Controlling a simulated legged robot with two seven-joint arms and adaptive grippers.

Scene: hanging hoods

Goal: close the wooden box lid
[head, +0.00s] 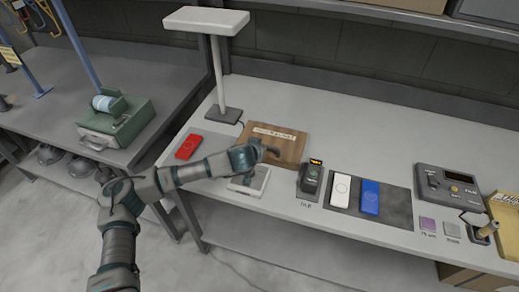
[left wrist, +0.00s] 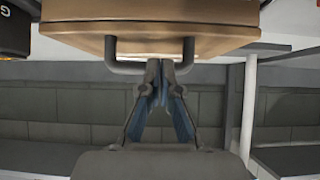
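The wooden box (head: 287,149) is on the workbench, a brown wooden panel with a pale label near its far edge. I cannot tell from the head view how far its lid is open. In the left wrist view, the wooden edge (left wrist: 225,42) fills the top, with a dark bar handle (left wrist: 124,69) on it. My left gripper (head: 268,150) is over the box's near left part. In the left wrist view the left gripper's fingertips (left wrist: 161,66) are together at the middle of the handle, seemingly touching it. My right gripper is not in view.
A white-topped stand (head: 218,75) rises behind left. A red case (head: 188,147) lies left, and a small pale device (head: 250,183) sits beneath my wrist. A black handheld device (head: 311,178), white case (head: 340,190) and blue case (head: 370,197) are to the right.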

